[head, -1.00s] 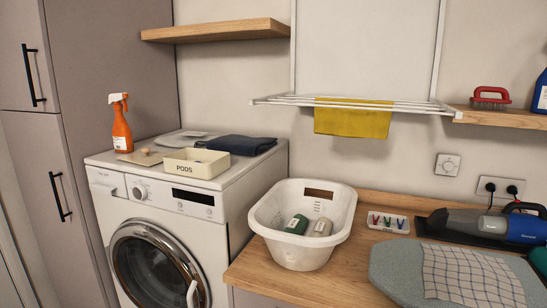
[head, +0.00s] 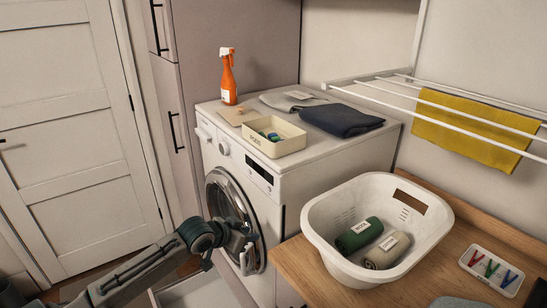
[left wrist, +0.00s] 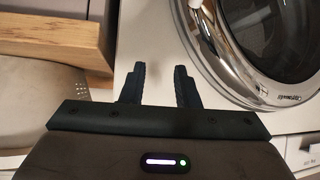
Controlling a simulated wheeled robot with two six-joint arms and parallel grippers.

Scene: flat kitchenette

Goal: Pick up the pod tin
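The pod tin (head: 273,144) is an open, cream rectangular box with lettering on its front. It sits upright on top of the white washing machine (head: 303,180), near the front edge, with a few blue and green pods (head: 268,136) inside. My left gripper (head: 246,250) is low in front of the washer's round door, well below the tin and apart from it. In the left wrist view its two dark fingers (left wrist: 160,88) are spread with nothing between them. The tin is outside the left wrist view. My right gripper is not visible.
An orange spray bottle (head: 228,78) stands behind the tin, and a dark folded cloth (head: 342,119) lies to its right. A white basket (head: 330,232) with rolled cloths stands on the wooden counter (head: 297,265). A drying rack (head: 455,112) with a yellow cloth hangs right.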

